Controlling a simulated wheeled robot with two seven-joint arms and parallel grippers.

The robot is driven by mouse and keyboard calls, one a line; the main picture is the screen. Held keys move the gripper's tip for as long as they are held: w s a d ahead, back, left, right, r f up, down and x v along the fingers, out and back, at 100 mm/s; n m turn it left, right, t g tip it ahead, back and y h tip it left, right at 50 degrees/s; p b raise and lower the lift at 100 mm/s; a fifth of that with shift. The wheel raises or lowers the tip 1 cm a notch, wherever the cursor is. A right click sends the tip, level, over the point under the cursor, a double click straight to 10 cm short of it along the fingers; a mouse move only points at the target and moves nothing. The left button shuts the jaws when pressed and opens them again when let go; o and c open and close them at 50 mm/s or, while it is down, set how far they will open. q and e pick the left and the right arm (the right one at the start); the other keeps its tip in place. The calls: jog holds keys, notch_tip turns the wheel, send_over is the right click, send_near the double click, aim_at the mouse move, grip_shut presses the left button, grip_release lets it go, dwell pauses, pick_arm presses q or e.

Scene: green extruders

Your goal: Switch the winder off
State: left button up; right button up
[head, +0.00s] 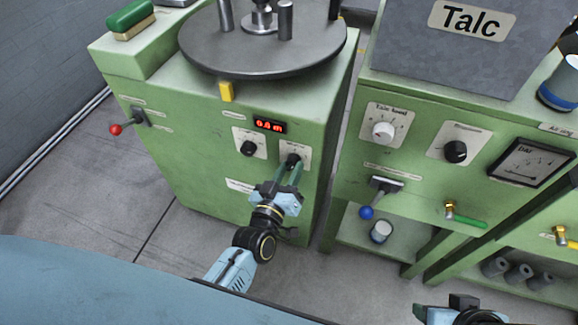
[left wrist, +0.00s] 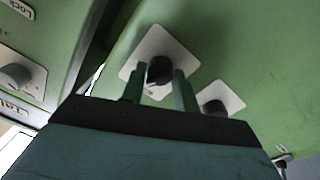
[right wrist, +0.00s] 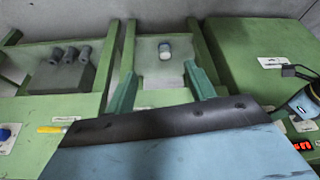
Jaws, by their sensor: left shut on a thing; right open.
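The winder is the green cabinet (head: 190,130) with a round grey turntable (head: 262,45) on top. Its front carries a red display (head: 270,125) reading about 0.8 m and two black knobs on white plates. My left gripper (head: 291,166) is shut on the right-hand knob (head: 292,159); in the left wrist view its fingers sit on both sides of this knob (left wrist: 160,70). The other knob (head: 248,148) is free and also shows in the left wrist view (left wrist: 214,106). My right gripper (right wrist: 163,92) is open and empty, away from the winder.
A red-ended lever (head: 128,122) sits on the winder's left. To the right, the talc cabinet has a white knob (head: 383,131), a black knob (head: 456,151), a blue-ended lever (head: 376,198), a gauge (head: 530,162) and a green-handled valve (head: 464,215). A green brush (head: 130,19) lies top left.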

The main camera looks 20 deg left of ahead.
pick_arm(q)
jog(key=shift+n, duration=1)
jog(key=shift+n+p, duration=0.4)
jog(key=shift+n, duration=0.4)
jog(key=shift+f+n+y, duration=0.1)
jog(key=shift+n+y, duration=0.2)
jog(key=shift+n, duration=1)
pick_arm(e)
jog(key=shift+s+d+f+g, duration=0.15)
jog(key=shift+d+f+g, duration=0.15)
jog(key=shift+f, duration=0.5)
jog(key=shift+s+d+f+g, duration=0.15)
jog(key=shift+d+f+g, duration=0.1)
jog(key=shift+f, duration=0.65)
pick_arm(q)
jog(key=o, duration=1)
jog(key=shift+c, duration=0.2)
jog(key=s+p, duration=0.3)
jog(key=s, duration=1)
jog(key=shift+s+a+f, duration=0.2)
jog(key=shift+a+f, duration=0.05)
jog(key=shift+a, duration=0.1)
pick_arm(e)
notch_tip(320, 180, down, 7)
jog(key=d+h, duration=0.1)
jog(key=d, duration=0.1)
jog(key=shift+w+d, duration=0.15)
jog(key=shift+d, duration=0.1)
